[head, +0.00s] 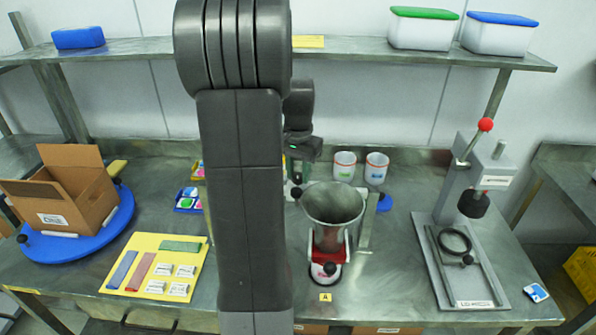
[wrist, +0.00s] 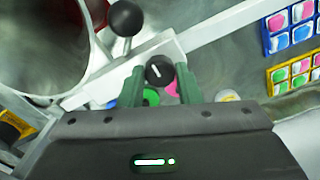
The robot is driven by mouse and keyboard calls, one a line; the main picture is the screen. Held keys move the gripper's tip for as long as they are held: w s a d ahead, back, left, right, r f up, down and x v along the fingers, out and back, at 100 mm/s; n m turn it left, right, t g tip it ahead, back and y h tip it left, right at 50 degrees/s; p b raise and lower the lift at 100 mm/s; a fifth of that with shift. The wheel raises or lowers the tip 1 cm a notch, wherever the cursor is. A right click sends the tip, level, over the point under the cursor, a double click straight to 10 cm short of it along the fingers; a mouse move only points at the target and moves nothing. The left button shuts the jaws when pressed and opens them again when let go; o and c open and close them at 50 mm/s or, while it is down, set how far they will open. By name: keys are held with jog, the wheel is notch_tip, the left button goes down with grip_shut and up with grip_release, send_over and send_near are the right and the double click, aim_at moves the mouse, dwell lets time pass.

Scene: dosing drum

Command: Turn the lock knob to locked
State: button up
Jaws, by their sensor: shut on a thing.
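The lock knob (wrist: 159,70) is a round black knob with a short white line, at the centre of the wrist view on a light metal bar. The line slants. My gripper (wrist: 160,84) has its two green fingers on either side of the knob and is shut on it. In the head view my gripper (head: 299,170) is partly behind my arm, left of the steel drum (head: 333,203), and the lock knob cannot be made out there. The drum's open mouth (wrist: 50,45) fills the upper left of the wrist view. I cannot read any lock markings.
A black ball handle (wrist: 127,18) stands close to the knob. Colourful trays (wrist: 290,28) lie to the right in the wrist view. Two white cups (head: 345,165) stand behind the drum, and a lever press (head: 468,250) is at right.

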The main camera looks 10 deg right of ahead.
aim_at(298, 175)
jog(key=o, duration=1)
jog(key=shift+c, duration=0.2)
notch_tip(298, 175, up, 14)
jog(key=b, duration=0.1)
jog(key=shift+f, duration=0.1)
notch_tip(298, 175, down, 14)
jog(key=shift+r+p, duration=0.1)
jog(key=shift+p, duration=0.4)
